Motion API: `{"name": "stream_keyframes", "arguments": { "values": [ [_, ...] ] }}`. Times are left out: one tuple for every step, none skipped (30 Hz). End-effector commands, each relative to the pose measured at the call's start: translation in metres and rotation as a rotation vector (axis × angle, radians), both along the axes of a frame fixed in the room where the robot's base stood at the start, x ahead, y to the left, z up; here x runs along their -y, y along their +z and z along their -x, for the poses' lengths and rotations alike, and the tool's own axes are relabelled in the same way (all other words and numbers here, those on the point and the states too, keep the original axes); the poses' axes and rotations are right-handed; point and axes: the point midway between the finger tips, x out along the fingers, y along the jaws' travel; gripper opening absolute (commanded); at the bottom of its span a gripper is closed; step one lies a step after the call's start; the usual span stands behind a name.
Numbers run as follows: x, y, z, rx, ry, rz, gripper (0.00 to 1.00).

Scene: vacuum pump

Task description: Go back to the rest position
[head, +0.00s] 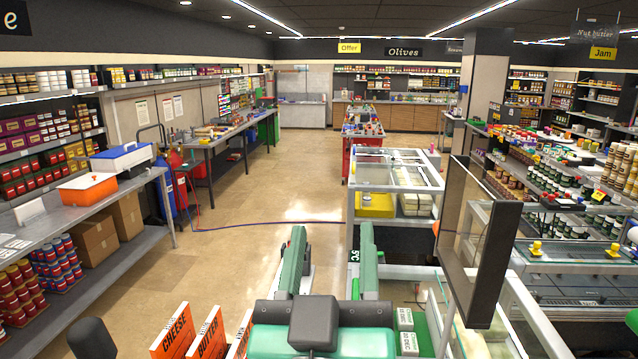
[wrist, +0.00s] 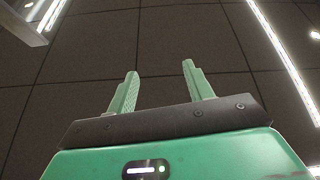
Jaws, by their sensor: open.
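My gripper (wrist: 160,69) shows in the wrist view with its two pale green fingers apart. Nothing is between them. They point up toward the dark tiled ceiling with its light strips. In the head view, green parts of my own body stand at the bottom middle; I cannot tell whether the gripper is among them. No task object is held.
A glass-topped counter (head: 400,178) stands ahead, and a dark-framed glass panel (head: 478,240) rises close at right. A grey shelf (head: 75,210) with an orange-and-white box (head: 88,189) is at left. A blue hose (head: 265,223) crosses the open floor (head: 250,250).

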Motion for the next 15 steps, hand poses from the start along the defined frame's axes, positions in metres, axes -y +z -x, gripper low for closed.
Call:
{"name": "stream_keyframes", "arguments": {
  "values": [
    [0.006, -0.037, -0.004, -0.116, 0.009, -0.043, 0.52],
    [0.010, -0.058, -0.005, -0.181, 0.015, -0.065, 0.52],
    [0.013, -0.084, -0.006, -0.265, 0.022, -0.093, 0.52],
    [0.016, -0.103, -0.005, -0.325, 0.027, -0.110, 0.52],
    [0.017, -0.121, -0.003, -0.382, 0.032, -0.127, 0.52],
    [0.019, -0.145, 0.001, -0.459, 0.038, -0.148, 0.52],
    [0.020, -0.162, 0.004, -0.513, 0.044, -0.163, 0.52],
    [0.022, -0.179, 0.009, -0.569, 0.047, -0.176, 0.52],
    [0.021, -0.142, 0.012, -0.510, 0.055, -0.176, 0.52],
    [0.021, -0.119, 0.016, -0.461, 0.058, -0.175, 0.52],
    [0.021, -0.099, 0.020, -0.419, 0.063, -0.173, 0.52],
    [0.021, -0.072, 0.026, -0.359, 0.068, -0.172, 0.52],
    [0.020, -0.053, 0.031, -0.315, 0.072, -0.172, 0.52],
    [0.020, -0.031, 0.038, -0.268, 0.078, -0.171, 0.52],
    [0.020, -0.006, 0.046, -0.209, 0.084, -0.169, 0.52]
  ]
}}
